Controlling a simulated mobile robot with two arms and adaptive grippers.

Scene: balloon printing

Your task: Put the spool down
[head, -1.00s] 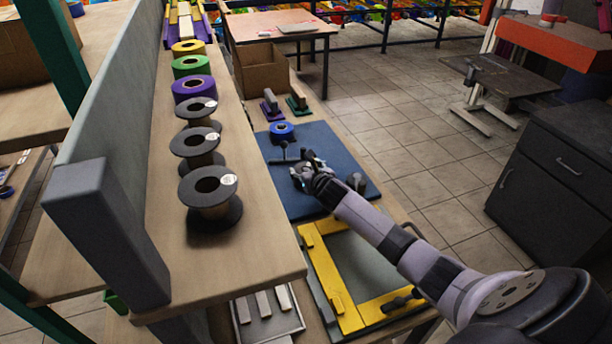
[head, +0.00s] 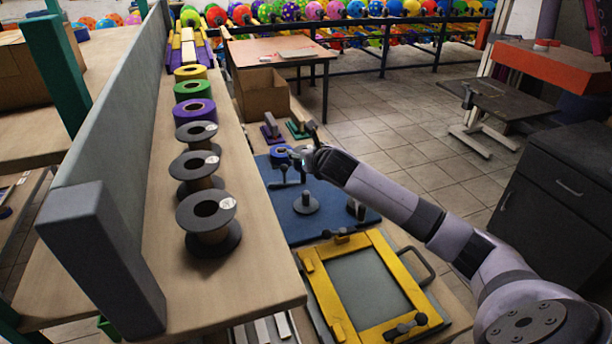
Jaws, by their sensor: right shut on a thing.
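A small blue spool (head: 281,152) is at the far edge of the blue mat (head: 335,220). My right gripper (head: 297,156) is beside it, with its fingers at the spool's right side, shut on it. The fingers are small and partly hidden by the wrist. I cannot tell whether the spool touches the mat or hangs just above it. My left gripper is not in view.
Grey empty spools (head: 208,222) and purple (head: 195,110), green (head: 192,89) and yellow (head: 190,72) spools stand on the raised shelf at left. A grey knobbed tool (head: 306,203) stands on the mat. A yellow frame (head: 331,288) lies nearer. A cardboard box (head: 263,93) stands behind.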

